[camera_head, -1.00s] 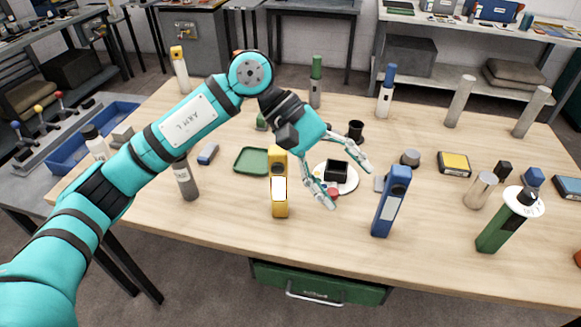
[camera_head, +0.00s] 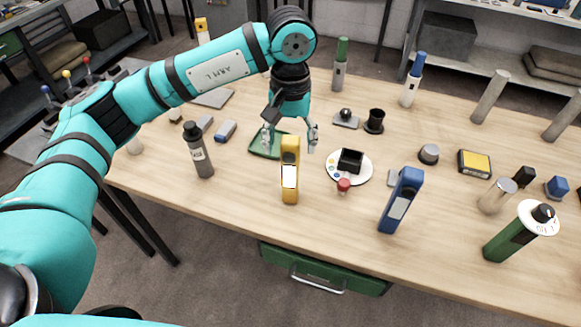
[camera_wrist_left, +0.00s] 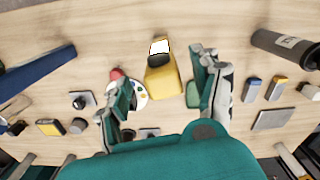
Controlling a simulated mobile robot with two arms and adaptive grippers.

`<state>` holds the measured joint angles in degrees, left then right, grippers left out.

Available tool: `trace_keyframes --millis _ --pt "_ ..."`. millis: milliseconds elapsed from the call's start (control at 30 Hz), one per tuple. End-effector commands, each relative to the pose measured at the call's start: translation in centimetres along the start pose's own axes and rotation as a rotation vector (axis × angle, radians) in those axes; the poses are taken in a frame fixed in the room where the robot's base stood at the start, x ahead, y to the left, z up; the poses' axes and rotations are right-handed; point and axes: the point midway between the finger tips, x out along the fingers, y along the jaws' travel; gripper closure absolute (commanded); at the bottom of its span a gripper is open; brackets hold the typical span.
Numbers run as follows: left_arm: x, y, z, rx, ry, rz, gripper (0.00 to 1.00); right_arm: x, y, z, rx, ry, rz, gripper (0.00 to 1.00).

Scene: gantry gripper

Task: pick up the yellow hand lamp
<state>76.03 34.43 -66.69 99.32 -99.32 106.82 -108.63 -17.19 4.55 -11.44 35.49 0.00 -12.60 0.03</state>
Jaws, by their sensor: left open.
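The yellow hand lamp (camera_head: 290,180) stands upright near the front middle of the table, its pale panel facing the front. It also shows in the left wrist view (camera_wrist_left: 162,80), between and beyond my two fingers. My left gripper (camera_head: 290,138) points down just behind the lamp, with its fingers spread to either side. It is open and empty, and in the left wrist view (camera_wrist_left: 164,78) I see no finger clearly touching the lamp. My right gripper is not in view.
A green tray (camera_head: 262,146) lies behind the lamp. A dark bottle (camera_head: 198,150) stands left, a round white plate (camera_head: 364,174) with a black box right, and a blue lamp (camera_head: 401,200) farther right. Bare tabletop (camera_head: 240,185) lies between bottle and yellow lamp.

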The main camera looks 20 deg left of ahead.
Motion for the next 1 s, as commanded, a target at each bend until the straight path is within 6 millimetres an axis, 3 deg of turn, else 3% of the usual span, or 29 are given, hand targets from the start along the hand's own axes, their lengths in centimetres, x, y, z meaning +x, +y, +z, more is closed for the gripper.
trace_keyframes --millis 333,600,867,1000 --pt "3.0 -0.1 -0.1 -0.001 -0.004 0.0 0.35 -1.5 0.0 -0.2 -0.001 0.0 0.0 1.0" --pt "6.8 -0.2 -0.5 0.0 -0.003 0.001 0.35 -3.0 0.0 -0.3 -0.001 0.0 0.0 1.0" --pt "7.3 -0.1 -0.6 0.0 0.001 0.002 0.35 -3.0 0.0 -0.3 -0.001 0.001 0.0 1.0" --pt "7.3 -0.1 -0.6 0.0 0.001 0.002 0.49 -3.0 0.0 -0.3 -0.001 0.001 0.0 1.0"
